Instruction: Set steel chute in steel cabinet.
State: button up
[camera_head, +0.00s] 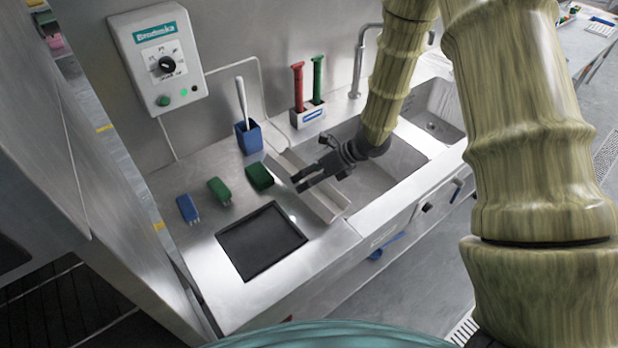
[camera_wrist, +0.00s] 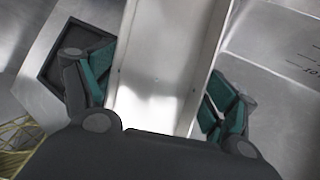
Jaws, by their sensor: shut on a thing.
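The steel chute (camera_head: 329,207) is a long, pale metal trough with raised side walls. In the head view it lies slanted under my gripper (camera_head: 302,180), beside the sink's left edge. In the wrist view the chute (camera_wrist: 168,60) runs between the fingers of my gripper (camera_wrist: 160,95), which is shut on it with a teal pad at each side wall. I cannot tell whether the chute touches the counter. A tall grey steel structure (camera_head: 85,130), likely the steel cabinet, stands at the left; its inside is mostly hidden.
A control box (camera_head: 160,60) hangs on the wall. The sink and tap are right.

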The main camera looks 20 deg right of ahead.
jog(key=shift+f, duration=0.25)
jog(key=o, duration=1.1)
jog(key=shift+o, duration=0.2)
jog(key=shift+r, duration=0.1)
jog(key=shift+r+p, duration=0.75)
jog(key=shift+p, duration=0.05)
jog(key=shift+s+d+r+b, duration=0.1)
jog(key=shift+d+b, duration=0.25)
jog(key=shift+b, duration=0.15)
jog(key=b+v, duration=0.2)
jog(key=v, duration=0.9)
jog(key=shift+r, duration=0.15)
